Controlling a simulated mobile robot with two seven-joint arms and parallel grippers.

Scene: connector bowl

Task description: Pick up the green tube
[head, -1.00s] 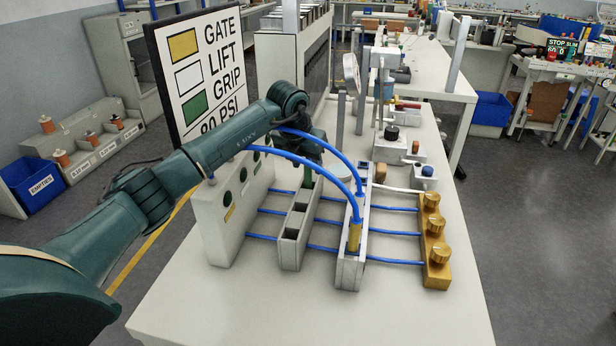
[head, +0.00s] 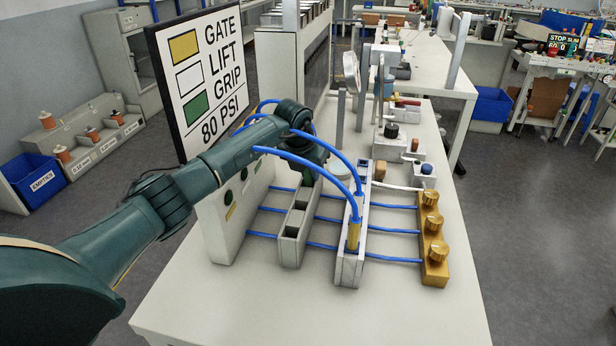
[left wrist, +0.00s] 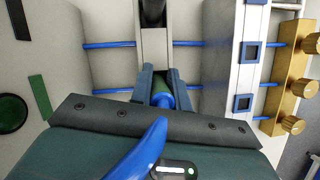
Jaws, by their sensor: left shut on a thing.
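My left gripper (left wrist: 162,84) is shut on the green tube (left wrist: 162,98), whose green and blue end shows between the two fingers in the left wrist view. The tube is at the narrow grey slotted block (head: 290,250), at its far part. In the head view my left wrist and hand (head: 312,150) hide most of the tube, so I cannot tell how deep it sits. A yellow tube end (head: 353,236) with a blue hose stands in the white block (head: 348,268) to the right. My right gripper is not in view.
A pale panel (head: 222,235) with round holes stands left of the slotted block. A brass block with knobs (head: 434,262) is at the right. Blue lines (head: 392,232) run between the blocks. A sign (head: 205,80) stands behind. The front of the table (head: 300,310) is clear.

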